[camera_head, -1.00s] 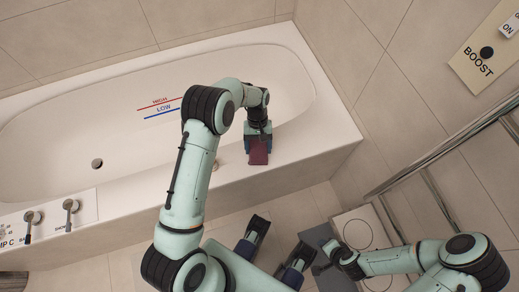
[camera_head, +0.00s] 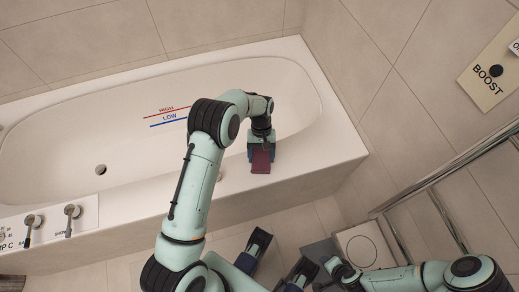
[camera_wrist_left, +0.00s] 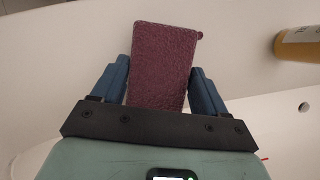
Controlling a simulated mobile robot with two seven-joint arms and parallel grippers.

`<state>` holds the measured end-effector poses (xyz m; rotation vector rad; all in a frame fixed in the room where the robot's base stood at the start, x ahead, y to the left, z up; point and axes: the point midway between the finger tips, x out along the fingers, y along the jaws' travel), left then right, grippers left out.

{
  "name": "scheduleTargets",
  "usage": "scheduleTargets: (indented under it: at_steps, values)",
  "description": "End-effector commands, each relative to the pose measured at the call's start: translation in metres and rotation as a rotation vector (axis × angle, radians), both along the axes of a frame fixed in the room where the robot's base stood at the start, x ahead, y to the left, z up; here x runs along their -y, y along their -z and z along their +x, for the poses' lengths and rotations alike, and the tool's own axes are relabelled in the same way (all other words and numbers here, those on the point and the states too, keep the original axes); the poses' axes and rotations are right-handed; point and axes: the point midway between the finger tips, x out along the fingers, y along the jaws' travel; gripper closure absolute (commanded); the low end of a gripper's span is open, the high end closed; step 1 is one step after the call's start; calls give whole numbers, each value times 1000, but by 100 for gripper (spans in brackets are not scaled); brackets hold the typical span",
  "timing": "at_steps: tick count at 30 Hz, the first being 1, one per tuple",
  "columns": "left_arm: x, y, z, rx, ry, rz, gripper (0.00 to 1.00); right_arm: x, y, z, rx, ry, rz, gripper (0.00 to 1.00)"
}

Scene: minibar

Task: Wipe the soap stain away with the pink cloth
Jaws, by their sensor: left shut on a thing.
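The pink cloth (camera_head: 261,160) looks dark maroon and is folded into a thick, flat rectangle. My left gripper (camera_head: 261,150) is shut on it at the front rim of the bathtub, near the right end. In the left wrist view the cloth (camera_wrist_left: 160,65) sits between the two blue fingers of the left gripper (camera_wrist_left: 160,85). I cannot tell whether the cloth touches the rim. No soap stain can be made out.
The white bathtub (camera_head: 60,140) has taps (camera_head: 72,211) at its left end. A yellow bottle (camera_wrist_left: 298,44) stands at the right in the left wrist view. A metal rail (camera_head: 450,170) runs along the right wall. The rim right of the cloth is clear.

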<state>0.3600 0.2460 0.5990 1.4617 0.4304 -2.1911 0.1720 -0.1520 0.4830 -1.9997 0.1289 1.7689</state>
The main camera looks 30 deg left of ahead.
Motion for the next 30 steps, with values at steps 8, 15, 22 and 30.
scheduleTargets:
  at_steps: [8, 15, 22, 30]
  values:
    - [14, 1, -12, -1, 0, -1, 55, 0, -9, 1, 3, 0, 0, 59]
    - [25, 0, -21, -3, 2, -1, 55, 0, -15, 2, 5, 0, 0, 59]
    - [40, 1, -35, -4, 1, -2, 55, 0, -23, 3, 8, 0, 0, 59]
    - [48, 2, -41, -3, 1, -1, 55, 0, -25, 3, 8, 0, 0, 59]
